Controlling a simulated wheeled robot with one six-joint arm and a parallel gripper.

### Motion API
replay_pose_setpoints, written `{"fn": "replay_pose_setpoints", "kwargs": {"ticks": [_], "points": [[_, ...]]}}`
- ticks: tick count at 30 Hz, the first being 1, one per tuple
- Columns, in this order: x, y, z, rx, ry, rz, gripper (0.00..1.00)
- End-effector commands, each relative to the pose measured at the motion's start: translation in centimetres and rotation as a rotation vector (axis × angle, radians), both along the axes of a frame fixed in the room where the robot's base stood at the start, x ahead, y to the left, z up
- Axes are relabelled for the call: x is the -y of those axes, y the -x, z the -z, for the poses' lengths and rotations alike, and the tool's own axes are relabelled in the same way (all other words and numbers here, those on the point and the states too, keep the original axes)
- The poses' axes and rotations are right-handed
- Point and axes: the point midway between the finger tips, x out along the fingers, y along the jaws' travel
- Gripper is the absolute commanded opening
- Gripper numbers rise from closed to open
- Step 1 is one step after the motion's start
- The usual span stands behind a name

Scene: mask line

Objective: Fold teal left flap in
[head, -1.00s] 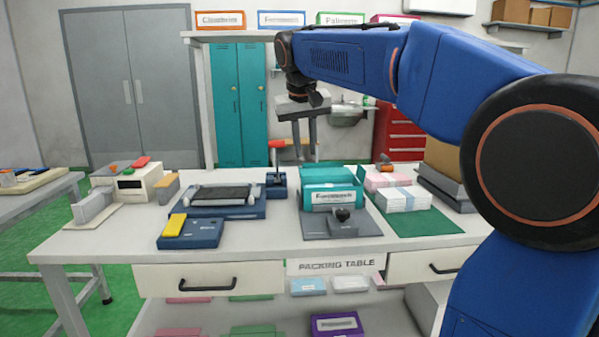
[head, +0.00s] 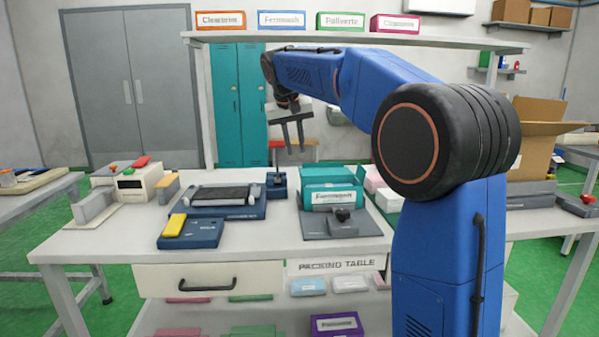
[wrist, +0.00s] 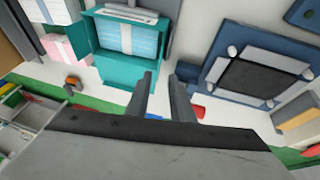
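A teal box (head: 318,187) with a white label on its front stands in a grey fixture (head: 368,222) on the packing table. In the wrist view the teal box (wrist: 94,45) is open, with a light blue banded stack (wrist: 143,42) inside. Teal panels stick out at its left and lower sides in that view; which one is the left flap I cannot tell for sure. My gripper (head: 292,145) is above and behind the box, a little to its left in the head view. Its two fingers are apart with nothing between them, as the wrist view (wrist: 161,78) also shows.
A blue tray fixture (head: 258,209) stands left of the box, with a small blue unit (head: 270,187) having a red top behind it. Pink and white packs (head: 372,180) are at right, partly behind my arm. An open cardboard box (head: 535,125) stands at far right.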

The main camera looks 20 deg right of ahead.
Motion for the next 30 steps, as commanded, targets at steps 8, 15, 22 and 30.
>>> {"fn": "replay_pose_setpoints", "kwargs": {"ticks": [8, 15, 22, 30], "points": [[1.3, -1.6, 4.7, -0.003, 0.0, 0.001, 0.21], [2.3, -2.8, 8.0, -0.002, -0.001, 0.0, 0.21], [2.7, -3.4, 9.6, -0.001, 0.0, 0.0, 0.21], [2.8, -3.5, 9.8, 0.001, -0.001, -0.001, 0.21]]}}
